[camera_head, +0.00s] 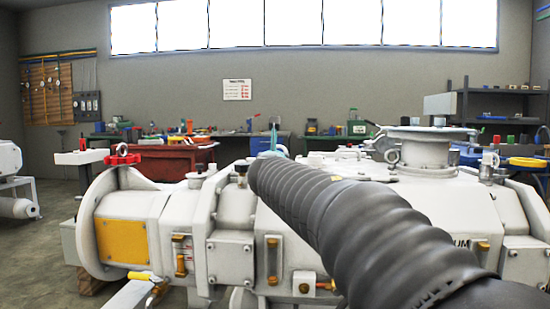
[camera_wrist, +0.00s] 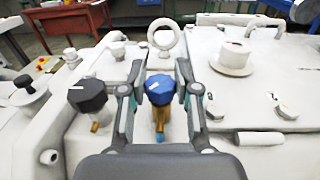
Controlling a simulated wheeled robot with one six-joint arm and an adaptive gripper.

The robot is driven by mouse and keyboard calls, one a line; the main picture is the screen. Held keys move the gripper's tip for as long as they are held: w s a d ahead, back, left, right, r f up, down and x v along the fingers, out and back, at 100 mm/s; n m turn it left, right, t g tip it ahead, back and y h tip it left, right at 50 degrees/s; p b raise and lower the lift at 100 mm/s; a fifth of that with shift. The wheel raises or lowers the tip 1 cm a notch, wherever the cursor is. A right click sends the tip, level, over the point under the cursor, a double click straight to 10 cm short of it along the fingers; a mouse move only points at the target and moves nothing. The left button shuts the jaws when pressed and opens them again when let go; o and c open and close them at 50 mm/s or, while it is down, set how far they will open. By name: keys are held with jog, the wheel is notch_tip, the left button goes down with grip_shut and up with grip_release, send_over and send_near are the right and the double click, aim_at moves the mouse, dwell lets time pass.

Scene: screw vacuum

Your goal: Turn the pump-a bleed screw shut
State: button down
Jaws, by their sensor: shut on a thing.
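In the wrist view my gripper (camera_wrist: 159,92) is shut on a blue faceted knob (camera_wrist: 160,83), with one finger on each side of it. The knob has a pale mark on top and sits on a brass stem. A similar black knob (camera_wrist: 87,96), also on a brass stem, stands just left of the fingers. No lettering shows which knob belongs to pump-a. In the head view my dark ribbed arm reaches over the white pump (camera_head: 182,215) and hides the blue knob and most of the gripper.
A metal lifting ring (camera_wrist: 164,36) stands just behind the blue knob. A raised round port (camera_wrist: 232,57) is to the right, and a dark knob (camera_wrist: 24,83) is at far left. A red workbench (camera_head: 160,158) stands behind the pump. Open floor lies at left.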

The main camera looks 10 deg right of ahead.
jog(key=m+h, duration=0.1)
jog(key=g+h+p, duration=0.1)
jog(key=m+h+p, duration=0.1)
jog(key=shift+a+r+m+h, duration=0.1)
jog(key=shift+r+m+h, duration=0.2)
jog(key=shift+h, duration=0.1)
jog(key=m+g+h+p, duration=0.2)
jog(key=h+p, duration=0.1)
jog(key=shift+w+r+m+g+h, duration=0.1)
jog(key=shift+m+g+h, duration=0.2)
jog(key=shift+m+g, duration=0.1)
jog(key=m+g+h+p, duration=0.2)
jog(key=g+h+p, duration=0.1)
jog(key=p, duration=0.2)
jog(key=shift+m, duration=0.4)
jog(key=shift+f+m+g+h+p, duration=0.2)
jog(key=shift+m+g+h+p, duration=0.5)
jog(key=shift+g+p, duration=0.45)
jog(key=shift+f+g, duration=0.1)
jog(key=shift+g, duration=0.15)
jog(key=c, duration=0.8)
grip_release()
